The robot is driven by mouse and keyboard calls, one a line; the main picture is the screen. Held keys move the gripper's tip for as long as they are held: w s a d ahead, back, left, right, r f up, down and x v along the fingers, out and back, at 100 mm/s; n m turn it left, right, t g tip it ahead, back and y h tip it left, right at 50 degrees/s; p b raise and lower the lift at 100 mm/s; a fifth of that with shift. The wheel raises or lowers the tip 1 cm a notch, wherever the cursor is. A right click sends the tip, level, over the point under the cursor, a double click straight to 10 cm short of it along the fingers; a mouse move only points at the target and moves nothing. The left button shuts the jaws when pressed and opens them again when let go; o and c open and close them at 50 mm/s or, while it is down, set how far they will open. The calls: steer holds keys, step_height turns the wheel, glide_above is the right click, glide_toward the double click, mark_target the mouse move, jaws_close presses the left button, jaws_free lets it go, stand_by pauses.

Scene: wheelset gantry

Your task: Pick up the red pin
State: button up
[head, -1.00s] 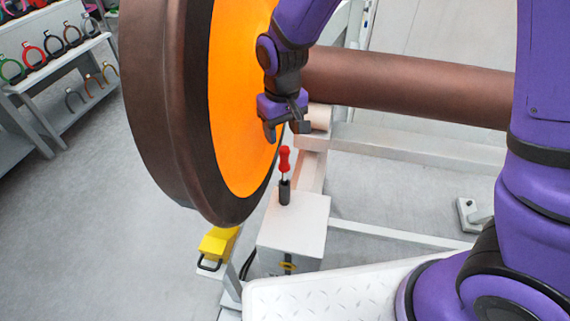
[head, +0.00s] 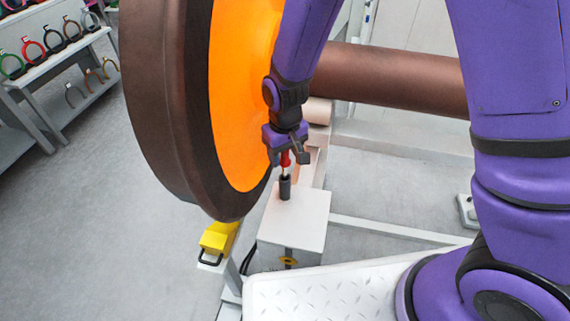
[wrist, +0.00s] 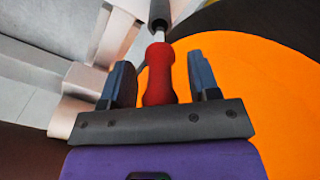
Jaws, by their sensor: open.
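The red pin (head: 285,159) stands upright, its thin metal shank going down into a dark holder (head: 285,187) on a white box (head: 300,222). My gripper (head: 287,160) is right above the box, with its fingers on either side of the red handle. In the wrist view the red handle (wrist: 159,75) lies between the two open fingers of my gripper (wrist: 160,82), with a gap to the right finger and a smaller one to the left. The upper part of the handle is hidden by my gripper in the head view.
A large wheel with an orange face (head: 240,100) stands close to the left of my gripper. Its brown axle (head: 400,80) runs to the right behind my arm. A yellow block (head: 218,240) sits low at the left. A shelf (head: 55,62) holds several coloured rings.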

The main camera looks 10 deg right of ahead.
steer(key=shift+c, duration=0.5)
steer(key=c, duration=0.9)
steer(key=shift+o, duration=0.2)
steer(key=shift+r, duration=0.1)
step_height(320, 180, up, 29)
steer(key=shift+r, duration=0.15)
stand_by(1.3)
